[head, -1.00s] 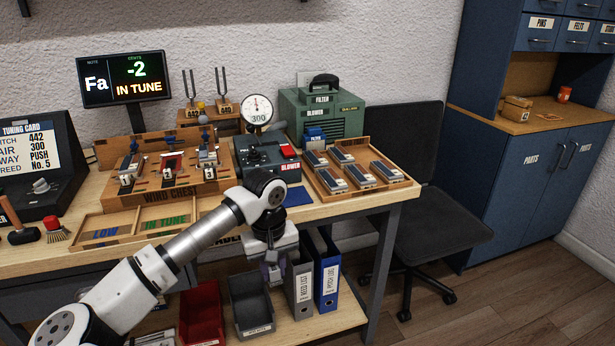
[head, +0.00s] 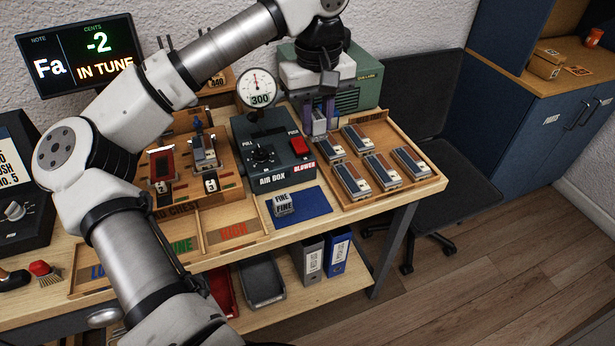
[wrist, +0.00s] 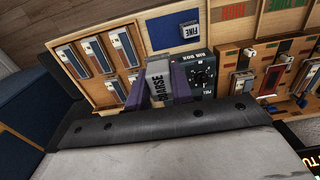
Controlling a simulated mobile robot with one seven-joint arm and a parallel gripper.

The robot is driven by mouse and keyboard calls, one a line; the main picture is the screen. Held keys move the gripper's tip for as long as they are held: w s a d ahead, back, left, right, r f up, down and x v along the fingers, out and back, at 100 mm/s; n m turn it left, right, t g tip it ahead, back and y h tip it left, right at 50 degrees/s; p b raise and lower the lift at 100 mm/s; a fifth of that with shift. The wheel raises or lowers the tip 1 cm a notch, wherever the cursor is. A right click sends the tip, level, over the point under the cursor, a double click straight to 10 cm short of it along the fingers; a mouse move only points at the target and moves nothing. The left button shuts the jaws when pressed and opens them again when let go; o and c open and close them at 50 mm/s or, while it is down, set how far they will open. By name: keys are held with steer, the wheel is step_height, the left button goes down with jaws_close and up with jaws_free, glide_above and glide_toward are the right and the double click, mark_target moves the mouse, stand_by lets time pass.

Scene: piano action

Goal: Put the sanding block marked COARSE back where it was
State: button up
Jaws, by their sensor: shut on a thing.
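My gripper (head: 319,112) is shut on the grey sanding block marked COARSE (wrist: 158,85); the lettering shows between my fingers in the wrist view. In the head view the held block (head: 319,124) is in the air, in front of the green blower, over the gap between the air box and the wooden tray. The blue mat (head: 318,202) lies at the front of the bench. The sanding block marked FINE (head: 283,204) rests on its left part, and the rest of the mat is bare. The mat (wrist: 164,35) also shows in the wrist view.
The air box (head: 268,150) with its round gauge stands left of my gripper. The wooden tray (head: 437,181) to the right holds several reed-like pieces. The wind chest (head: 228,178) is further left. The green blower (head: 362,93) stands behind.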

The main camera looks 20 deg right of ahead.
steer(key=shift+d+r, duration=0.1)
steer(key=shift+r, duration=0.1)
steer(key=p, duration=0.5)
glide_toward(315, 202)
step_height(315, 202, down, 5)
steer(key=shift+f, duration=0.35)
steer(key=shift+f+b, duration=0.2)
steer(key=shift+b, duration=0.2)
steer(key=o, duration=1)
steer(key=shift+c, duration=0.2)
steer(key=shift+r, duration=0.1)
